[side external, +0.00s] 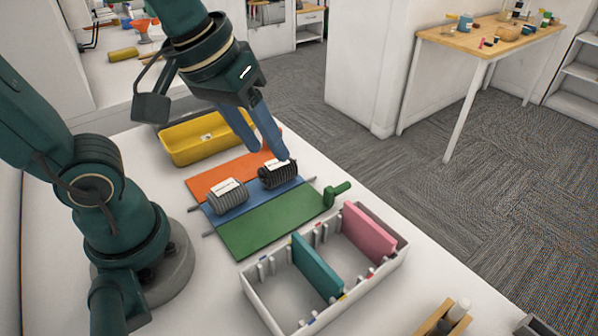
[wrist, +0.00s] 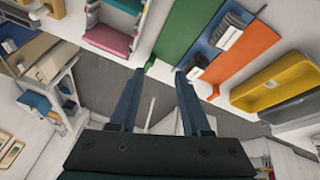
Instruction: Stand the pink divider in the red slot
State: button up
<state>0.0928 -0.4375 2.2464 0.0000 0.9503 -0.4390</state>
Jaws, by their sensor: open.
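The pink divider (side external: 368,232) stands in the white compartment box (side external: 262,291), towards its right end. It also shows in the wrist view (wrist: 108,39), at the upper left. Small coloured marks sit along the box's long walls; a reddish mark (side external: 371,272) is on the front wall near the pink divider. I cannot tell which slot the divider is in. A teal divider (side external: 317,266) stands further left in the box. My gripper (side external: 271,154) is open, with nothing between its fingers (wrist: 160,74), behind the box by the dark roll. It is apart from the pink divider.
An orange, blue and green mat (side external: 262,226) lies behind the box. A grey roll (side external: 227,197) and a dark roll (side external: 279,175) sit on its blue strip. A yellow tray (side external: 195,143) is behind. A wooden holder (side external: 440,318) stands in front.

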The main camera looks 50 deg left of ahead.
aim_at(369, 221)
jog(key=w+d+f+n+g, duration=0.1)
jog(key=w+d+f+n, duration=0.2)
jog(key=n, duration=0.1)
jog(key=w+d+f+n+g, duration=0.1)
jog(key=w+d+f+n, duration=0.2)
jog(key=d+n, duration=0.1)
jog(key=w+d+f+n+g, duration=0.2)
jog(key=w+d+f+n, duration=0.1)
jog(key=w+d+n, duration=0.1)
jog(key=shift+f+n, duration=0.2)
jog(key=shift+n, duration=0.4)
jog(key=shift+d+f+n, duration=0.3)
jog(key=shift+f+n, duration=0.1)
jog(key=shift+f, duration=2.7)
grip_shut()
